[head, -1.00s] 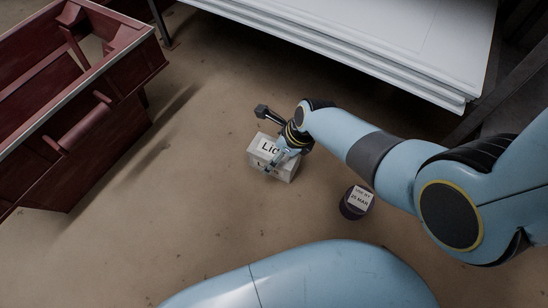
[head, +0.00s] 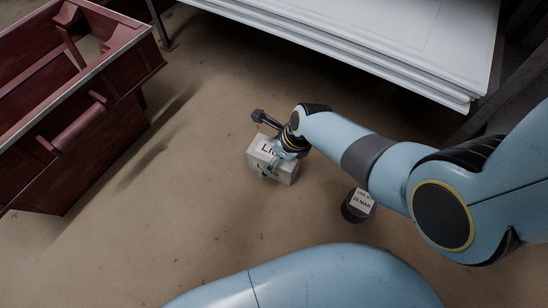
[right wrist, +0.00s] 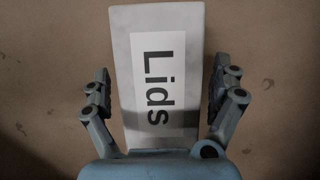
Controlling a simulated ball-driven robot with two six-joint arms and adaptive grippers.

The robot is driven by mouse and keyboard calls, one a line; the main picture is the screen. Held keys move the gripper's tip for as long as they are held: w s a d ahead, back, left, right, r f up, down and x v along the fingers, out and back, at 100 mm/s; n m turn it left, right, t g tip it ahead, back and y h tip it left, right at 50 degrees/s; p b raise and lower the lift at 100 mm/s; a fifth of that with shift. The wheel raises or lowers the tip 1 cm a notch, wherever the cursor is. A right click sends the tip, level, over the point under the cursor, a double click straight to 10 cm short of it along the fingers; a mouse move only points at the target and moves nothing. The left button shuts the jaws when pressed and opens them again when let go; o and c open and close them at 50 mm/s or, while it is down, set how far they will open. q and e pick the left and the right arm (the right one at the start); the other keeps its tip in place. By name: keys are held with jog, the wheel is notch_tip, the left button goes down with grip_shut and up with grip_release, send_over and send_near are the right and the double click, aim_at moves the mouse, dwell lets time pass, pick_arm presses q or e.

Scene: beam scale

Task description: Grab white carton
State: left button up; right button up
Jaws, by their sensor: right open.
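The white carton (head: 284,176) stands on the brown floor in the middle of the head view, with a "Lids" label partly covered by my right gripper (head: 269,167). In the right wrist view the carton (right wrist: 125,50) lies between the two fingers of my right gripper (right wrist: 159,95). The fingers are open, one on each side of the carton, with small gaps showing beside it. My left gripper is not in view.
A dark round tub (head: 357,208) with a date label stands on the floor to the right, below my right arm. A white stepped slab (head: 400,50) is at the back. Floor left of the carton is clear.

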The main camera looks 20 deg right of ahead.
jog(key=shift+f, duration=0.25)
jog(key=c, duration=1.4)
